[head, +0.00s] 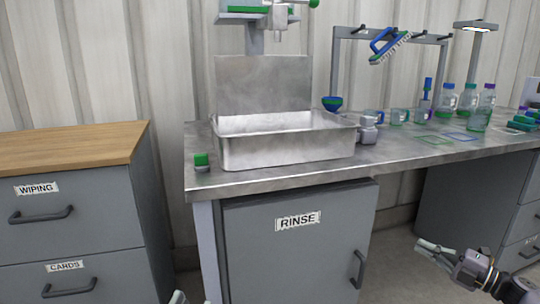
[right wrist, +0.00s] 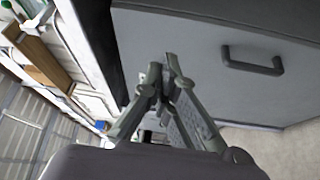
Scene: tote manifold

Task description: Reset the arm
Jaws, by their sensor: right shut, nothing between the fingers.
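My right gripper (head: 424,246) is at the lower right of the head view, in front of the workbench and below the level of its top. It is shut and empty. At the bottom edge of the head view, only a small pale tip (head: 178,297) shows, which seems to be part of my left gripper. The rest of it is out of frame.
A metal workbench (head: 400,158) carries a steel basin (head: 290,150), a green-topped block (head: 201,162), bottles (head: 447,102) and beakers. Below are the RINSE cabinet (head: 300,255) and grey drawers (head: 520,253). A wood-topped drawer unit (head: 70,148) stands left. Open floor lies around my right gripper.

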